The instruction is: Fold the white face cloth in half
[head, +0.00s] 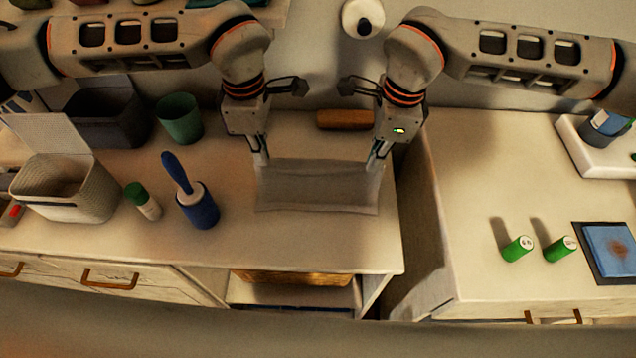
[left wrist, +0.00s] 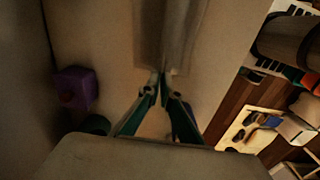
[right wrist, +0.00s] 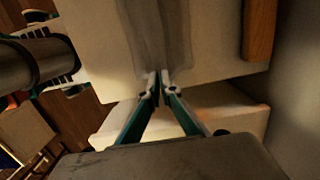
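The white face cloth (head: 317,190) looks greyish in this light and spans the gap between my two grippers over the worktop. Its back edge is at the fingertips and its front edge lies toward the worktop's front. My left gripper (head: 261,160) is shut on the cloth's back left corner; the cloth runs away from its fingertips in the left wrist view (left wrist: 163,35). My right gripper (head: 375,158) is shut on the back right corner, and the cloth shows beyond its fingertips in the right wrist view (right wrist: 158,40). I cannot tell how far the back edge is lifted.
The worktop (head: 300,240) is clear in front of the cloth. A brown wooden block (head: 343,119) lies behind it. A gap separates the right-hand cabinet (head: 480,180).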

